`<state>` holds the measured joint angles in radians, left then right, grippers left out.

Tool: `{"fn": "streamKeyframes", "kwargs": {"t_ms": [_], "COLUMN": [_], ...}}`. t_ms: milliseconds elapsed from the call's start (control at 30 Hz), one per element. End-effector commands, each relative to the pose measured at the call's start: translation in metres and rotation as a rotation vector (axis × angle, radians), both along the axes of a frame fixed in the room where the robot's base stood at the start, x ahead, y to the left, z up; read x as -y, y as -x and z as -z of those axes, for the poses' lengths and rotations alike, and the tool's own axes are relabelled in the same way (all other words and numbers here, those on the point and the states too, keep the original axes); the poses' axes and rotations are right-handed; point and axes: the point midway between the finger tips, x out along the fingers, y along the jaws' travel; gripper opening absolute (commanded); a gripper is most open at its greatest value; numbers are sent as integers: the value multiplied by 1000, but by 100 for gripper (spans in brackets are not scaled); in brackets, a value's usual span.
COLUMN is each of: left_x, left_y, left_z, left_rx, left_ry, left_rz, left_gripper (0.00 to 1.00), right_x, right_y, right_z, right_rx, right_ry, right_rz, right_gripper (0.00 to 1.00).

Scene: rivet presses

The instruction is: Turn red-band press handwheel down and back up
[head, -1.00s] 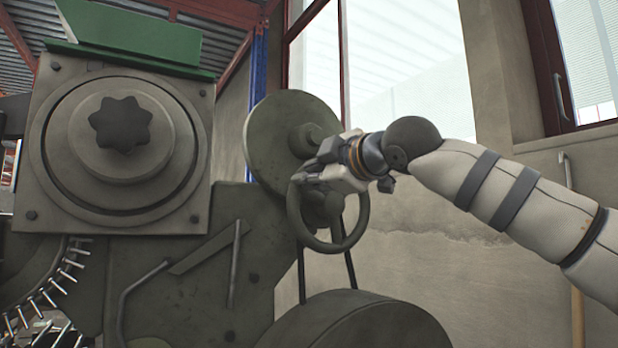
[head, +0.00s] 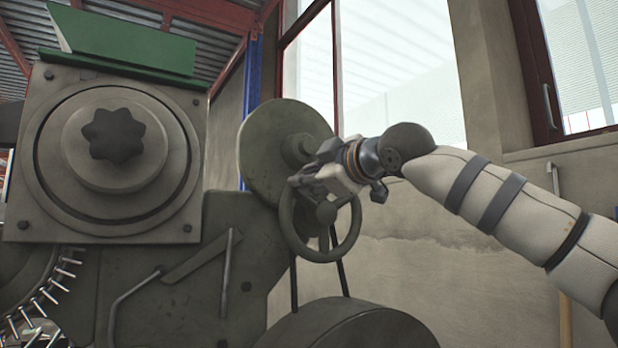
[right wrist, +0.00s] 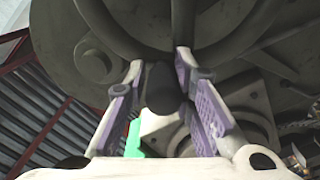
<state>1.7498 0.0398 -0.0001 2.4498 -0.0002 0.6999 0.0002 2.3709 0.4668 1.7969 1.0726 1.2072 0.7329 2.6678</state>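The press handwheel (head: 343,249) is a dark grey-green ring with a hub and spokes, mounted in front of a large disc on the press's right side in the head view. My right gripper (head: 299,184) is at the upper left of its rim. In the right wrist view the handwheel rim (right wrist: 105,28) curves across the top, and a dark cylindrical handle (right wrist: 165,90) lies between the fingers of my right gripper (right wrist: 160,68). The fingers look closed in on the handle, though contact is hard to judge. No red band shows in view. My left gripper is not in view.
The grey press body (head: 170,280) fills the left side, with a star-shaped knob (head: 114,135) and green top guard (head: 125,58). A large drum (head: 350,325) is below the wheel. Rivet-like pins (head: 62,272) stand at lower left. A wall and windows lie behind.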

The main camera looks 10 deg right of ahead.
Motion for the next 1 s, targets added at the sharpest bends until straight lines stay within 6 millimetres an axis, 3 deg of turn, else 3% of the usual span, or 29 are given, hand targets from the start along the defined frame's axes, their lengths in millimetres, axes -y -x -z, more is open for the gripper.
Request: {"fn": "streamKeyframes", "kwargs": {"t_ms": [333, 433, 800, 1000], "left_x": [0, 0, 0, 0], "left_y": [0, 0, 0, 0], "left_z": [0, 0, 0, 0], "left_rx": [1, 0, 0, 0], "left_ry": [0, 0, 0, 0], "left_rz": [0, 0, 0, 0], "left_gripper": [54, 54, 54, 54], "right_x": [0, 3, 35, 41], "right_y": [1, 9, 95, 113], "right_z": [0, -1, -1, 0], "right_rx": [0, 2, 3, 1], "right_ry": [1, 4, 2, 2], "right_rz": [-1, -2, 0, 1], "right_gripper": [40, 40, 40, 40]}}
